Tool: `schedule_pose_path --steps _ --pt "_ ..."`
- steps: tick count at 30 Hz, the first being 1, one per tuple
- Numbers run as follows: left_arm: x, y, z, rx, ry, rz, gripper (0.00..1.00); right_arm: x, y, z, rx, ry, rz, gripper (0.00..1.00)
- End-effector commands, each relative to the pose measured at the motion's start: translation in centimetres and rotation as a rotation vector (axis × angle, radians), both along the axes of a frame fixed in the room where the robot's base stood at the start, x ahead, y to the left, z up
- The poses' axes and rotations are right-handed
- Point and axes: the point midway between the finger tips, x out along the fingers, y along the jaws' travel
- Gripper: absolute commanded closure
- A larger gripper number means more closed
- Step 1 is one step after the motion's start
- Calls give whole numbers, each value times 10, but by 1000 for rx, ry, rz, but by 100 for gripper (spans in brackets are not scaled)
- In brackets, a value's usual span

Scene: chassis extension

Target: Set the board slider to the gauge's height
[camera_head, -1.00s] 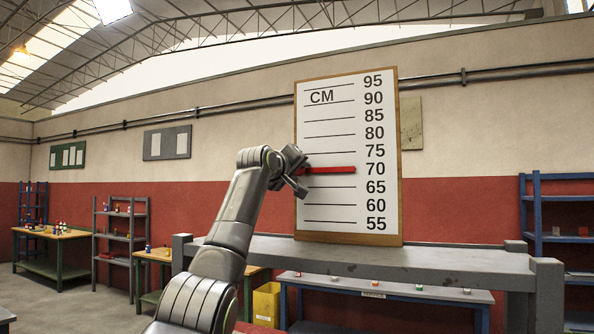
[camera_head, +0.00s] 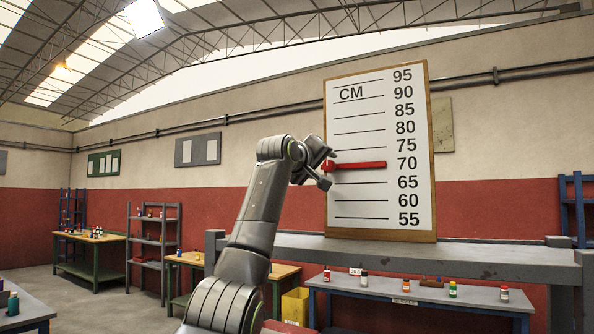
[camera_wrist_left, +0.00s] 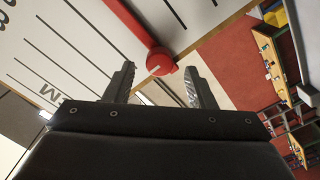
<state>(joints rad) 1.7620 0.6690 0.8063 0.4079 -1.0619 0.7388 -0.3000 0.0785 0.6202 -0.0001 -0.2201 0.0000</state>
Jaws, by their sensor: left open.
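The white board (camera_head: 365,200) marked CM has a wooden frame and stands upright on a grey bench. Its red slider (camera_head: 360,166) lies level with the 70 label. The slider's round red knob (camera_wrist_left: 160,62) is at its left end. My left gripper (camera_head: 328,168) is at the board's left edge, by the knob. In the left wrist view my left gripper (camera_wrist_left: 160,82) is open, with the knob between and just beyond its fingertips. No closed grip shows. I cannot make out a separate gauge. My right gripper is out of view.
The grey bench (camera_head: 480,258) runs under the board. A blue table (camera_head: 420,291) with small bottles stands below it, near a yellow bin (camera_head: 296,306). Shelves (camera_head: 154,240) and worktables stand at the left.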

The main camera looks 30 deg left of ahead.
Motion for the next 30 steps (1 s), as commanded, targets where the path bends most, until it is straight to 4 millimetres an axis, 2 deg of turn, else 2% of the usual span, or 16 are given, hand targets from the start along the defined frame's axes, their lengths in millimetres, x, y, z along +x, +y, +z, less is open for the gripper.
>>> schedule_pose_path --steps 1,9,18,24,30 --pt "-10 0 -5 2 -6 0 50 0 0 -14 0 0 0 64" --pt "-63 -4 -5 3 -5 1 50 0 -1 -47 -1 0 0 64" --pt "-119 -7 -3 2 -3 1 50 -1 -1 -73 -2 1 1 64" --pt "-134 -8 -1 2 -1 1 50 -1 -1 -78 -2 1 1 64" --pt "-136 -8 0 2 1 1 50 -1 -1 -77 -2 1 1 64"
